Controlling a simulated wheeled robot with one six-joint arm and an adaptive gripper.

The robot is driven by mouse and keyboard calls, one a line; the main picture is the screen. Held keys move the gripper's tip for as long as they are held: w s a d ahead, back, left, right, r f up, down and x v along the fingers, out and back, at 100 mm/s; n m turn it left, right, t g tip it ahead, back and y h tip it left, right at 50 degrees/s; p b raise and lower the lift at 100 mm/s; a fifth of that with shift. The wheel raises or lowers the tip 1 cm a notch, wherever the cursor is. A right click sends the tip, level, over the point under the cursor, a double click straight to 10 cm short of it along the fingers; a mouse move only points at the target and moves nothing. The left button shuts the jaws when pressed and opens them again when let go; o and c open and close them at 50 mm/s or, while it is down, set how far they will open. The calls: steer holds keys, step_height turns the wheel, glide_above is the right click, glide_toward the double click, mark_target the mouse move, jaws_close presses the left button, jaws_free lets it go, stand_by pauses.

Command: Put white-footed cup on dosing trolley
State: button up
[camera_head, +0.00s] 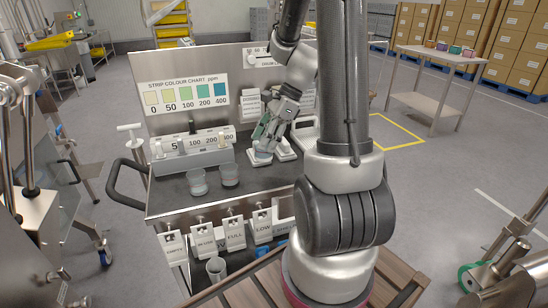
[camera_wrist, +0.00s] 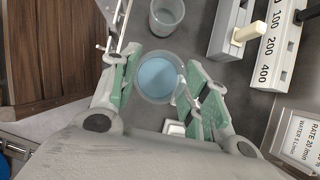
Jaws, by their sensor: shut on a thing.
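My gripper (camera_head: 264,143) is over the dark top of the dosing trolley (camera_head: 225,205), which has a strip colour chart on its back panel. My gripper, also in the wrist view (camera_wrist: 160,82), is shut on a clear cup (camera_wrist: 158,77) with blue liquid, its green pads on either side. In the head view this cup (camera_head: 262,158) is partly hidden by the fingers; a pale band shows low on it. I cannot tell whether it touches the trolley top or hangs just above it.
A white item (camera_head: 283,153) lies beside the held cup.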

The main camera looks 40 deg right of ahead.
mark_target(266, 157)
step_height(266, 157, down, 6)
steer(key=shift+f, duration=0.25)
steer(key=shift+f, duration=0.15)
steer(key=o, duration=1.4)
steer(key=shift+o, duration=0.2)
steer(key=v, duration=1.2)
steer(key=s+a+r+n+t+h, duration=0.1)
steer(key=s+a+r+n+h, duration=0.2)
steer(key=s+n, duration=0.4)
steer(key=s+a+r+n+t+h, duration=0.1)
steer(key=s+a+r+n, duration=0.5)
steer(key=n, duration=0.8)
steer(key=shift+s+a+r+t+h, duration=0.3)
steer(key=shift+s+r+h, duration=0.6)
steer(key=shift+s+r, duration=0.25)
